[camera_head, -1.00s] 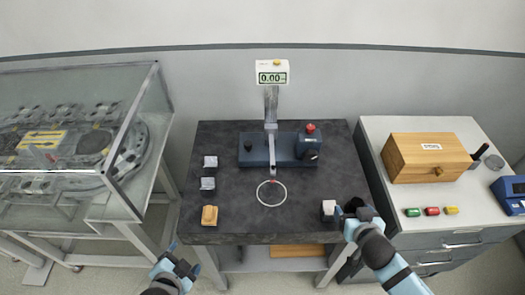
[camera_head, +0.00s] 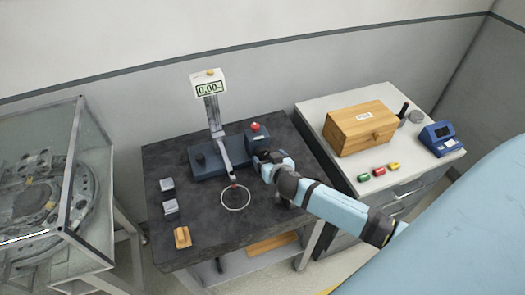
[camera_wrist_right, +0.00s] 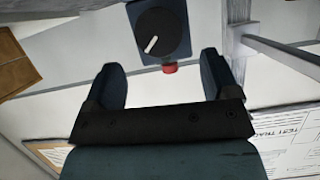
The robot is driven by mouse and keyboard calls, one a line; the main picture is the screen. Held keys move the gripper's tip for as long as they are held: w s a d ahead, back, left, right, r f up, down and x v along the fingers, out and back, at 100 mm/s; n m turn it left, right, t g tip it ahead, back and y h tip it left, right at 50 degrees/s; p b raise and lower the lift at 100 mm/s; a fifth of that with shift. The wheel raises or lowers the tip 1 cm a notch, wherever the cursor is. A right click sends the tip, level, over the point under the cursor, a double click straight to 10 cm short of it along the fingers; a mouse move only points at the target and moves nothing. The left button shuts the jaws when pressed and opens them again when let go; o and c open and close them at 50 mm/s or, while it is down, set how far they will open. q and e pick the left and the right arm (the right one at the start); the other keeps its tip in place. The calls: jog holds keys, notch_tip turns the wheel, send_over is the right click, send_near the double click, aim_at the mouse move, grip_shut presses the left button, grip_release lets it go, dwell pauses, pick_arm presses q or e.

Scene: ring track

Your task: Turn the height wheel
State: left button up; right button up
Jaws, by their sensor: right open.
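The height wheel (camera_wrist_right: 163,33) is a black round knob with a white pointer line, on the blue housing of the stand. In the head view the blue housing (camera_head: 257,138) has a red button (camera_head: 255,127) on top, and my gripper mostly hides the wheel. My right gripper (camera_head: 262,160) is at the front of the housing. In the right wrist view its two fingers (camera_wrist_right: 160,65) are apart and empty, with the wheel beyond them and not between them. The display (camera_head: 209,90) on the post reads 0.00. My left gripper is out of view.
A thin ring (camera_head: 235,198) lies at the end of the stand's arm on the dark table (camera_head: 215,235). Two grey blocks (camera_head: 168,195) and a wooden block (camera_head: 182,237) are at the left. A wooden box (camera_head: 360,128) and a blue device (camera_head: 440,138) stand on the right cabinet.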

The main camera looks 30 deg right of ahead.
aim_at(264, 153)
jog(key=x, duration=0.5)
jog(key=shift+w+p, duration=0.15)
jog(key=shift+p, duration=0.2)
jog(key=c, duration=0.9)
